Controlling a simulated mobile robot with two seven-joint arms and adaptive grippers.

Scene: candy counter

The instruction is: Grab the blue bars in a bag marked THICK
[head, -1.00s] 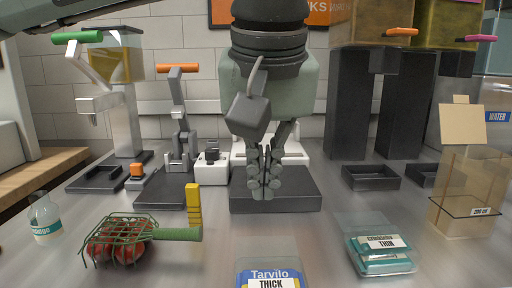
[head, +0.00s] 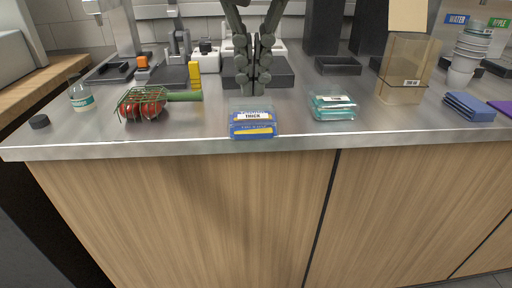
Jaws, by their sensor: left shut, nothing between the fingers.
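The bag of blue bars (head: 252,131) with the white THICK label lies at the front edge of the counter, in the middle of the head view. My left gripper (head: 252,90) points down just behind the bag, its fingers together and empty. In the picture its tips end close above the bag's far side; I cannot tell whether they touch it. A similar bag of teal bars (head: 333,112), marked THIN a moment ago, lies to the right. My right gripper is not in view.
A clear tan bin (head: 400,85), stacked cups (head: 466,60) and blue napkins (head: 469,107) stand right. The counter's front edge (head: 190,147) is close.

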